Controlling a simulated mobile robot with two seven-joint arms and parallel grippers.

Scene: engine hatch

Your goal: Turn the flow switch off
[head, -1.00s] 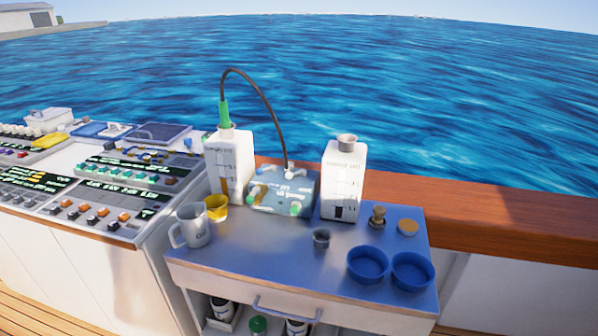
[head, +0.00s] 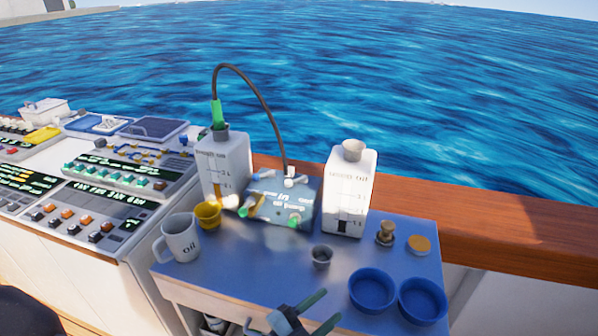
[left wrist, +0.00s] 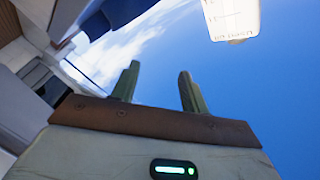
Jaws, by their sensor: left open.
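A blue-grey control box (head: 282,203) stands at the back of the blue table, between two white canisters. It has pale printed labels, green knobs or lights (head: 294,220) on its front and a small white fitting on top. I cannot tell which part is the flow switch. My left gripper (head: 328,307) is at the table's front edge, low in the head view, well in front of the box and apart from it. Its two green fingers are spread and empty, as the left wrist view (left wrist: 160,72) also shows. My right gripper is not in view.
A left canister (head: 224,165) with a black hose and a right canister (head: 349,190) flank the box. A mug (head: 181,240), yellow cup (head: 207,215), small grey cup (head: 321,257) and two blue bowls (head: 372,290) (head: 422,301) stand on the table (head: 255,270). The table's middle is mostly clear.

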